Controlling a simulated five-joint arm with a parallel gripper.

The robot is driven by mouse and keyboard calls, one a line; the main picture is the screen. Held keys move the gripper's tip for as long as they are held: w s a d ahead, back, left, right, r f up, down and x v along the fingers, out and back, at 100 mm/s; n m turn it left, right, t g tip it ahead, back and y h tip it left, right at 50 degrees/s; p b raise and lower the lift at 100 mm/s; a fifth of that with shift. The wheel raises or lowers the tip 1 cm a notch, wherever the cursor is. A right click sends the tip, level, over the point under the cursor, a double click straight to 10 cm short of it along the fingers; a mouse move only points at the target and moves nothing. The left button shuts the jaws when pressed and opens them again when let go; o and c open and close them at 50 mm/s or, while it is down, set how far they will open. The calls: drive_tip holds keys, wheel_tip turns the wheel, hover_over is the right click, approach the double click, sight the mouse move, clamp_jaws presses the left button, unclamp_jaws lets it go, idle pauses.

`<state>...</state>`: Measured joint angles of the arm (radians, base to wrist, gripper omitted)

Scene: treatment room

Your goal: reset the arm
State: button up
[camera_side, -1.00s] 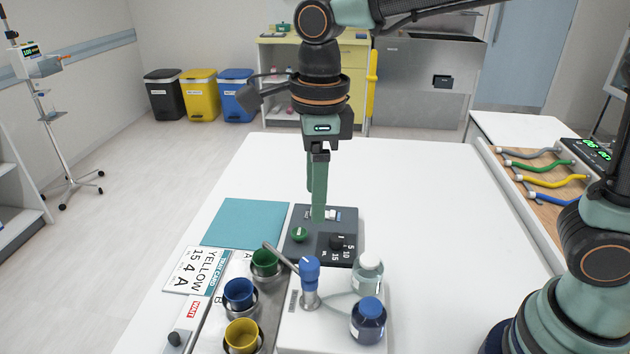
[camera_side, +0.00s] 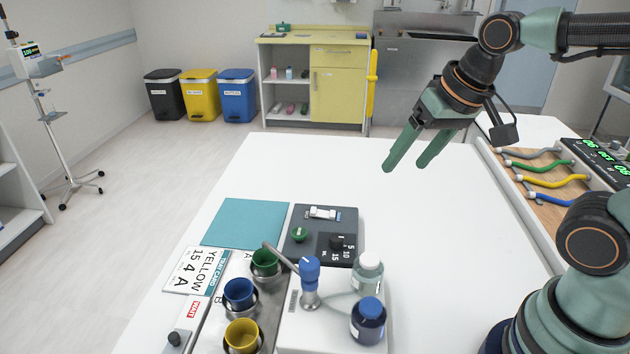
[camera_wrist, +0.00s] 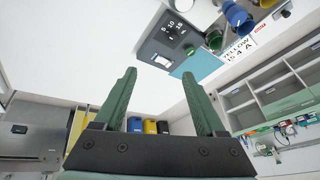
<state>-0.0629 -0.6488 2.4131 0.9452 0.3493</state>
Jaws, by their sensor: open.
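My gripper (camera_side: 405,165) is open and empty, raised above the right back part of the white table (camera_side: 415,230). Its two green fingers are spread and point down to the left in the side view. Both fingers also show apart in the wrist view (camera_wrist: 163,95), with nothing between them. The dark control box (camera_side: 322,236), with a white switch, a green button and a black dial, lies on the table to the left of and below my gripper in the side view. My gripper is apart from it.
A teal mat (camera_side: 245,222), a card reading YELLOW 15 4 A (camera_side: 197,270), green (camera_side: 264,262), blue (camera_side: 238,292) and yellow (camera_side: 242,335) cups, a blue-topped tap (camera_side: 309,285) and two bottles (camera_side: 368,320) crowd the front. A board with coloured handles (camera_side: 545,185) stands right. The table's middle is clear.

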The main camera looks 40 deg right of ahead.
drive_tip(key=n, duration=0.1)
drive_tip(key=d+n, duration=0.1)
drive_tip(key=s+d+n, duration=0.1)
drive_tip(key=shift+f+t, duration=0.3)
